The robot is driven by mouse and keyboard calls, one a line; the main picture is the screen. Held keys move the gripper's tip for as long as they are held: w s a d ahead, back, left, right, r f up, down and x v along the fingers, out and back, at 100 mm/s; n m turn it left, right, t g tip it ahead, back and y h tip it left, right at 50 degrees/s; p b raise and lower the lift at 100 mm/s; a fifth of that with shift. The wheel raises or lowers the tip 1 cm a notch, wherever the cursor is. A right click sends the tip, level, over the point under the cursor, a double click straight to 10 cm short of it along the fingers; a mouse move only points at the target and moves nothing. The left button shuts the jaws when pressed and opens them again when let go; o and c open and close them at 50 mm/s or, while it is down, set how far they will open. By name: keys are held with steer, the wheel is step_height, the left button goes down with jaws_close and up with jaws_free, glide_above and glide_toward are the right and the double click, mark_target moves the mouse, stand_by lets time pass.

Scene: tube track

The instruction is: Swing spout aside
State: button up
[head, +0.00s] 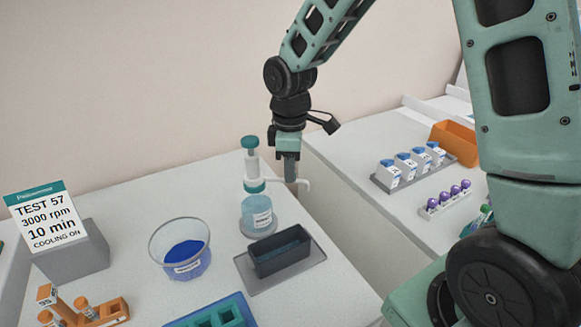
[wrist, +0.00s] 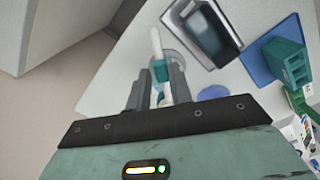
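The dispenser bottle (head: 257,211) stands upright on a round grey base, with blue liquid, a teal collar and a white pump column (head: 252,167) under a teal cap. Its thin white spout (head: 301,183) sticks out to the right. My gripper (head: 291,181) points down at the spout, just right of the pump column. In the wrist view, my fingers (wrist: 160,78) stand apart with a gap between them. The white spout (wrist: 156,44) shows just beyond the fingertips, beside a teal part. The fingers hide part of the dispenser, and contact with the spout cannot be made out.
A dark open trough (head: 281,252) on a grey plate stands in front of the bottle. A glass bowl (head: 178,249) of blue liquid is to its left. A sign (head: 45,219) stands far left.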

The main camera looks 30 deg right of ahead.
steer(key=shift+o, duration=0.9)
step_height(320, 180, up, 18)
steer(key=b, duration=0.2)
steer(key=shift+f, duration=0.25)
